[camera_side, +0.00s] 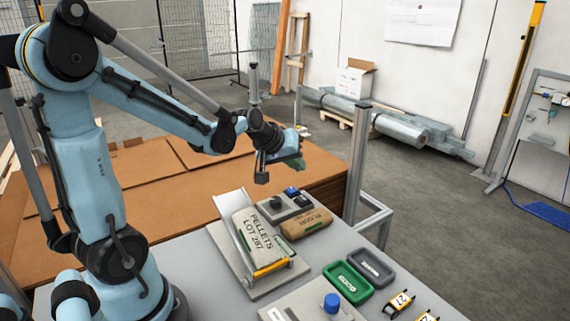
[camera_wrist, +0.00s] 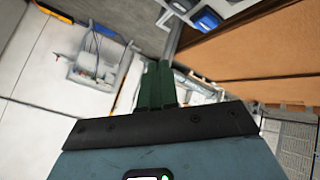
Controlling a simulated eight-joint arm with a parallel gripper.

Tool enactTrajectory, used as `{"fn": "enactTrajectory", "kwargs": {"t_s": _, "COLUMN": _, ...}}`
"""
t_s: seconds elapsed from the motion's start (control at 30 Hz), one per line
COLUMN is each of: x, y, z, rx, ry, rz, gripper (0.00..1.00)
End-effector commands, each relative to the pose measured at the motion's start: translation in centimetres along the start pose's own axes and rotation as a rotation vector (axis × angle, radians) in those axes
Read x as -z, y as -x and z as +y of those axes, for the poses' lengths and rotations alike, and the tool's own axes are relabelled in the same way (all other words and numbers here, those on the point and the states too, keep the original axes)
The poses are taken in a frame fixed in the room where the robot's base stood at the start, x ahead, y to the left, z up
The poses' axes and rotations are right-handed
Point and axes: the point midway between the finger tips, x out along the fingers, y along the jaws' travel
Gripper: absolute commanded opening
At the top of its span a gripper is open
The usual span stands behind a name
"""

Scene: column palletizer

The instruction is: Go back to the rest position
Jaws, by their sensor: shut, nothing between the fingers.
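My gripper (camera_side: 263,174) hangs in the air in the side view, above the far part of the table and in front of the cardboard-covered stack. Its fingers also show in the wrist view (camera_wrist: 157,85), dark green and close together with nothing between them. A pale sack marked PELLETS LOT 287 (camera_side: 262,234) leans on a tilted stand (camera_side: 232,203) below my gripper. A brown sack (camera_side: 306,222) lies beside it to the right. My gripper touches neither sack.
A green tray (camera_side: 347,283) and a grey tray (camera_side: 372,267) lie at the table's right. A blue knob (camera_side: 331,303) stands at the front. A grey post (camera_side: 357,165) rises at the table's far right corner. Air around my gripper looks clear.

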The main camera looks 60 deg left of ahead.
Motion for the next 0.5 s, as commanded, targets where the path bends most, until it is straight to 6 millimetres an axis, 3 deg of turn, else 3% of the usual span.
{"fn": "enactTrajectory", "kwargs": {"t_s": 0.2, "x": -5.4, "y": 4.6, "z": 3.6, "rx": -0.014, "ry": -0.268, "rz": -0.073, "gripper": 0.0}}
{"fn": "enactTrajectory", "kwargs": {"t_s": 0.5, "x": -12.2, "y": 9.5, "z": 4.7, "rx": -0.036, "ry": -0.608, "rz": -0.142, "gripper": 0.0}}
